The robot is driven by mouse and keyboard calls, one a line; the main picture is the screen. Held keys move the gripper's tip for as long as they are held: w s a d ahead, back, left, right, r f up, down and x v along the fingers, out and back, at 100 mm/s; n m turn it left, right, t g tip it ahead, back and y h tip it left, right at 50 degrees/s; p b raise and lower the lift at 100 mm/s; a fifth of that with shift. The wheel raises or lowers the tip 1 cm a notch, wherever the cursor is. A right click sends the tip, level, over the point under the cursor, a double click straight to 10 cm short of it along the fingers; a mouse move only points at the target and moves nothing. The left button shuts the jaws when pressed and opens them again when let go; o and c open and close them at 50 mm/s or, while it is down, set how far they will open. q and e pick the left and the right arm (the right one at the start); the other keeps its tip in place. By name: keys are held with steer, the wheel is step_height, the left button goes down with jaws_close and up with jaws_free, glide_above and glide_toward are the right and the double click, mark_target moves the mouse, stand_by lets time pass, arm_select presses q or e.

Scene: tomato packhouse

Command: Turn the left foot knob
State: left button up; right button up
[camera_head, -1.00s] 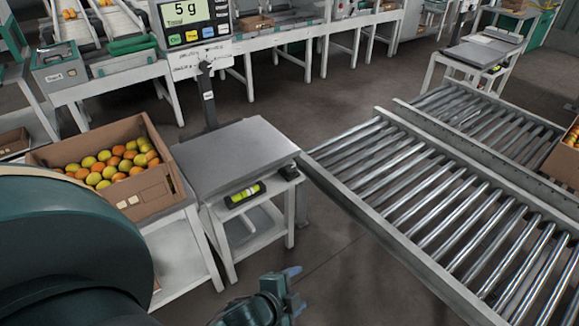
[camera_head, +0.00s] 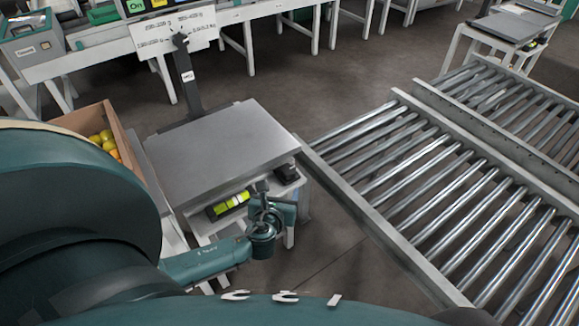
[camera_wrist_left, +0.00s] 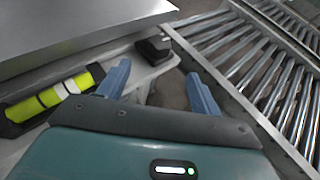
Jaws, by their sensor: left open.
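The bench scale has a flat grey steel platform (camera_head: 215,150) on a white stand. A black foot or knob (camera_head: 287,173) shows under its right front corner, and it also shows in the left wrist view (camera_wrist_left: 152,50). No left foot knob is distinguishable. A yellow-green spirit level (camera_head: 229,204) lies under the front edge; in the left wrist view it is at left (camera_wrist_left: 50,96). My left gripper (camera_head: 262,192) is at the stand's front, just right of the level. Its blue fingers (camera_wrist_left: 160,72) are apart and empty, pointing toward the black foot. My right gripper is out of view.
A roller conveyor (camera_head: 420,200) runs along the right, close to the stand. A cardboard box (camera_head: 95,120) of tomatoes stands left, partly behind my arm. The scale's post (camera_head: 187,85) rises behind the platform. Floor (camera_head: 325,235) is clear between stand and conveyor.

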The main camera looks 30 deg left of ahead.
mark_target(288, 173)
arm_select(q)
steer(key=b+x, duration=0.3)
steer(key=x, duration=0.8)
steer(key=shift+w+a+f, duration=0.1)
steer(key=shift+w+f, duration=0.05)
steer(key=shift+w, duration=0.05)
steer(key=shift+w+a, duration=0.15)
steer(key=shift+w, duration=0.25)
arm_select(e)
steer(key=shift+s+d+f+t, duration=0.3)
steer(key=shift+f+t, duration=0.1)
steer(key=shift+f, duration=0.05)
arm_select(q)
steer(key=c, duration=1)
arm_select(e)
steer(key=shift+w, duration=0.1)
arm_select(q)
steer(key=shift+n, duration=0.3)
